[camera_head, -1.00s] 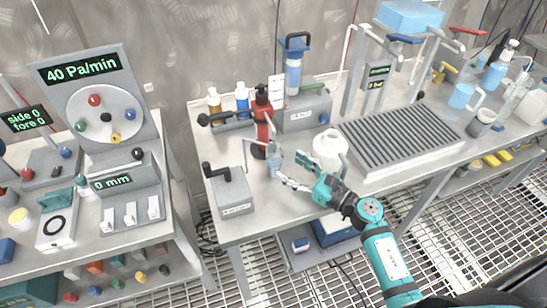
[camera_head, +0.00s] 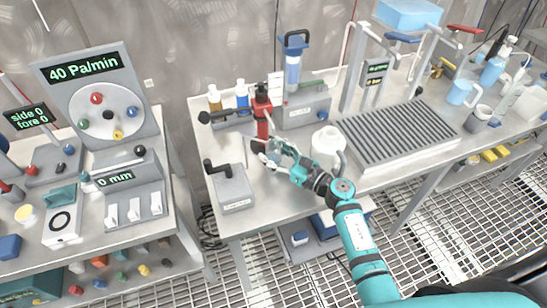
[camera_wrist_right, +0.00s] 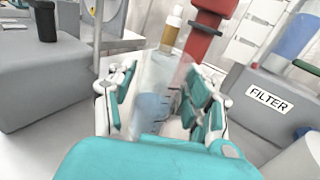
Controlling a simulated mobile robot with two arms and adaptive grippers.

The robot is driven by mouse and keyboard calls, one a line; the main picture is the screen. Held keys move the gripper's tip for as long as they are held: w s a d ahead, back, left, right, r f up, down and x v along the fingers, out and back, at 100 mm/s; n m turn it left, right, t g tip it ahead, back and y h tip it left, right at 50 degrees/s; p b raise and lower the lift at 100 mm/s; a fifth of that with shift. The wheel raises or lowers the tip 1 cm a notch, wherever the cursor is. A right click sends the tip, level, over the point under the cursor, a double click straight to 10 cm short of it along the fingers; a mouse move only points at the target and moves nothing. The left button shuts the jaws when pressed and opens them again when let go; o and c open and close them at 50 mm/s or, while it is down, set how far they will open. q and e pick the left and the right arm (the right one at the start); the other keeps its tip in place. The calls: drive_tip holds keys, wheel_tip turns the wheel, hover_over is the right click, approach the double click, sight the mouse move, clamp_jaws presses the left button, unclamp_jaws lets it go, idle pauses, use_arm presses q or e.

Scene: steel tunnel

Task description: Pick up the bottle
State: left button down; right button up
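A clear bottle with a bluish lower part (camera_wrist_right: 152,108) stands between the fingers of my right gripper (camera_wrist_right: 162,88) in the right wrist view. The fingers are apart on either side of it, with a gap at the left finger. In the head view my right gripper (camera_head: 273,152) is over the middle table, just in front of a red press-like stand (camera_head: 262,118); the fingers largely hide the clear bottle there. My left gripper is not in view.
A white jug (camera_head: 326,143) stands close right of my right gripper. A grey box with a black lever (camera_head: 233,188) is to its left. The filter unit (camera_head: 304,112) and small amber (camera_head: 215,99) and blue (camera_head: 242,96) bottles stand behind. A ribbed grey tray (camera_head: 400,134) lies further right.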

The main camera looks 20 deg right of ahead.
sight(274, 144)
drive_tip(key=c, duration=0.9)
drive_tip(key=shift+c, duration=0.2)
drive_tip(key=shift+r, duration=0.5)
wheel_tip(274, 144, up, 2)
drive_tip(key=shift+r, duration=0.2)
drive_tip(key=s+r+b, duration=0.1)
drive_tip(key=s+b, duration=0.1)
drive_tip(key=s, duration=1.4)
drive_tip(key=shift+d+r, duration=0.15)
drive_tip(key=shift+r, duration=0.15)
